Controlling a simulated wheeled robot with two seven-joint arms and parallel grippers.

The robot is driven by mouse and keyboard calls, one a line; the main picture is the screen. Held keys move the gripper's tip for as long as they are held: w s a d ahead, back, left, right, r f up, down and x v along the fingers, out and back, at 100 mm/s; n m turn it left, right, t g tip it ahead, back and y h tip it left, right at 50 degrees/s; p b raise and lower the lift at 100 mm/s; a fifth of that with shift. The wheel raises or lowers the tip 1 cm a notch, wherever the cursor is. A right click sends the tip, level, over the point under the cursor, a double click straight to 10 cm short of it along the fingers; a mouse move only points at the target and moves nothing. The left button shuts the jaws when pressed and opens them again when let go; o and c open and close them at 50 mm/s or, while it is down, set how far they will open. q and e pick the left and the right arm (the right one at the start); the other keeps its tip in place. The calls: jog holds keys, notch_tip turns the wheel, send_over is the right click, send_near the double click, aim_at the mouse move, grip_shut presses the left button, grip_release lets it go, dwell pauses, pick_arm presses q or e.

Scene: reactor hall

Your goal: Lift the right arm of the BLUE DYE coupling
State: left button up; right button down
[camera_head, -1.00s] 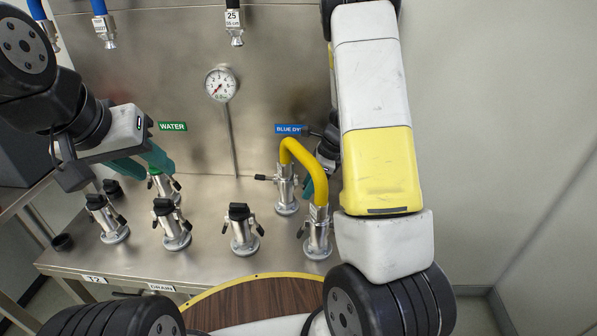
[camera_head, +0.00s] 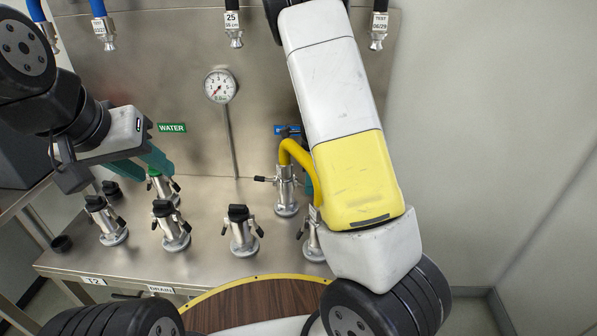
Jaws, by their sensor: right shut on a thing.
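The BLUE DYE coupling (camera_head: 286,198) is a metal fitting on the steel bench, with a yellow hose (camera_head: 296,153) arching from its top. Its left arm (camera_head: 264,179) sticks out level to the left. Its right arm is hidden behind my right forearm. My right gripper (camera_head: 308,188) shows only as a sliver of teal finger just right of the coupling; it is shut on the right arm there. My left gripper (camera_head: 143,167) has its teal fingers apart near the WATER coupling (camera_head: 163,185). The blue label (camera_head: 284,130) is mostly covered.
The yellow hose runs down towards another fitting (camera_head: 313,243), partly hidden by my arm. Several capped couplings (camera_head: 241,231) stand in the front row. A round wooden top (camera_head: 255,305) lies in front.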

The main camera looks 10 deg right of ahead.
jog(key=shift+r, duration=0.1)
jog(key=c, duration=1.3)
grip_release()
